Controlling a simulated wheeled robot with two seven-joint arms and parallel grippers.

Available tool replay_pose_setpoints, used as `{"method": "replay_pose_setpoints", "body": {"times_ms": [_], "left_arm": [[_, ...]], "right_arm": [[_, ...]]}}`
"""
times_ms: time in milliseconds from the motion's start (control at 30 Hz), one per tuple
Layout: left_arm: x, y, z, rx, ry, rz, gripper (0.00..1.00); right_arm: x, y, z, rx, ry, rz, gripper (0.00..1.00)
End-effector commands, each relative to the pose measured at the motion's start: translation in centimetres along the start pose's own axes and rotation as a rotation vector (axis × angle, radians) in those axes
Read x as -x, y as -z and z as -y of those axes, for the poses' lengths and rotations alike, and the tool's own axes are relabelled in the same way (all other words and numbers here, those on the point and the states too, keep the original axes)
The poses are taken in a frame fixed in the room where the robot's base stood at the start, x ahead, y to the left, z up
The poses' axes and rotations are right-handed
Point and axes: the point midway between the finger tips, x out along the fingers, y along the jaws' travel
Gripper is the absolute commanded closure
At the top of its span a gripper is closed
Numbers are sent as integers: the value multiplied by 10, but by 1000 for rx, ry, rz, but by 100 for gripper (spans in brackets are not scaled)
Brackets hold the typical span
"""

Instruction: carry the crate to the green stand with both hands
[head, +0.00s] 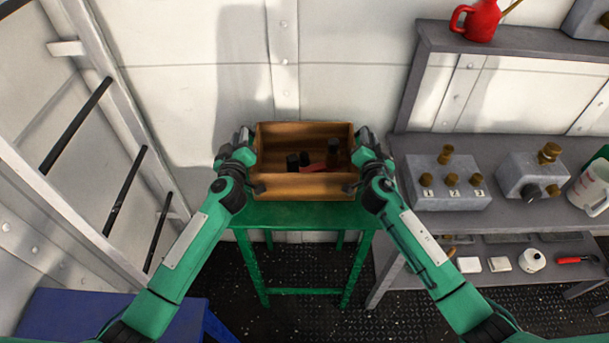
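The brown wooden crate (304,187) is at the middle of the head view, over the green stand (300,216). It looks level, and I cannot tell if its bottom touches the stand's top. Several dark items and a red one lie inside it. My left gripper (256,187) is at the crate's left end and my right gripper (351,187) is at its right end. Both grippers sit against the crate's end walls. Their fingertips are small and partly hidden, so their opening is hard to see.
A grey workbench (520,213) with metal boxes, brass knobs and a white jug (590,188) stands on the right. A red can (478,20) is on the upper shelf. A ladder rack (80,130) and a blue surface (75,313) are on the left. A wall is close behind the stand.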

Motion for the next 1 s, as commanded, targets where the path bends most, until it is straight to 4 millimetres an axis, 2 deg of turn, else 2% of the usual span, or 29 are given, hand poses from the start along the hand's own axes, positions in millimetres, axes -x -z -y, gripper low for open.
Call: {"method": "replay_pose_setpoints", "body": {"times_ms": [33, 67, 333, 467, 567, 800, 1000], "left_arm": [[0, 1, -1, 0, 0, 0, 70], [0, 1, -1, 0, -1, 0, 65], [1, 0, -2, 2, -4, 2, 65], [8, -1, -2, 2, -3, 2, 65], [22, -1, -2, 1, -5, 3, 65], [73, -1, -2, 0, -5, 3, 65], [107, 0, -1, 1, -3, 3, 65]], "right_arm": [[0, 1, 0, 0, 0, 0, 70], [0, 1, 0, 0, 0, 1, 65], [0, 0, 2, -2, 3, 2, 65], [1, -1, 2, -3, 4, 3, 65], [1, -1, 3, -3, 4, 3, 65], [1, -1, 3, -3, 4, 3, 65], [1, -1, 3, -3, 4, 3, 65]]}}
